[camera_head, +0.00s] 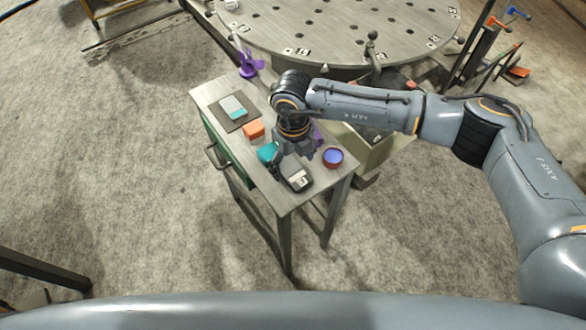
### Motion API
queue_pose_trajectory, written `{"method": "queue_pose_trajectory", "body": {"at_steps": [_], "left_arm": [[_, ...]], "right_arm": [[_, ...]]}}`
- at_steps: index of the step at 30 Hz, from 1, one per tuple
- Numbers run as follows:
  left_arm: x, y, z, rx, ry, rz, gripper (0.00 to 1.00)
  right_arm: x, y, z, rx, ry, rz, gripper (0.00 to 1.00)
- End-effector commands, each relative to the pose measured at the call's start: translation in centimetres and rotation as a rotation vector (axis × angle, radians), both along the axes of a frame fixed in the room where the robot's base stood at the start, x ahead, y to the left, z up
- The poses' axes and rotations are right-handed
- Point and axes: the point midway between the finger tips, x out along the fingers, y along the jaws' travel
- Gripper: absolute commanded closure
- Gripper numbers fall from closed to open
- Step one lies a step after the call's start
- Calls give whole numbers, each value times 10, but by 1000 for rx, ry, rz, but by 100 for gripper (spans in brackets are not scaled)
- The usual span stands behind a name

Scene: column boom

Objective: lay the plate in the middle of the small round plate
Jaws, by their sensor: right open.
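A small round dish (333,156), blue-purple inside with a reddish rim, sits near the right edge of the small metal table; it looks like the small round plate. I cannot tell for sure which thing is the other plate. A pale teal and white flat piece (233,107) lies on a dark rectangular pad at the table's far left. My right gripper (292,154) points down over the table's near half, left of the round dish. It is open, and its fingers are partly hidden by its own body. My left gripper is out of view.
Close around the gripper are a teal object (267,152), an orange block (253,130), a dark device with a pale top (297,177) and a partly hidden purple object (318,135). A large round perforated table (330,30) stands behind.

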Motion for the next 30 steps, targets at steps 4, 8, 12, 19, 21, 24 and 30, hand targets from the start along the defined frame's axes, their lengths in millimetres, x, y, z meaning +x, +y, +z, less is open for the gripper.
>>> {"method": "queue_pose_trajectory", "body": {"at_steps": [4, 8, 12, 19, 21, 24, 30], "left_arm": [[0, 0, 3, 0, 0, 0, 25], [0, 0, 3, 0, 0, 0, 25], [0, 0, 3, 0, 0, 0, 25], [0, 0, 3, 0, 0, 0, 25], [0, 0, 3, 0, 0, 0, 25], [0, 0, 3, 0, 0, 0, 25], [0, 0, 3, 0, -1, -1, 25]], "right_arm": [[0, 1, -16, 1, 1, 1, 21], [0, 0, -20, 1, -1, 1, 21], [0, 0, -20, 1, -1, 1, 21], [0, 0, -20, 1, 0, 1, 68], [0, 0, -20, 1, 0, 0, 82], [0, 0, -20, 1, 0, 0, 100], [1, 1, -18, 3, -2, 0, 100]]}}
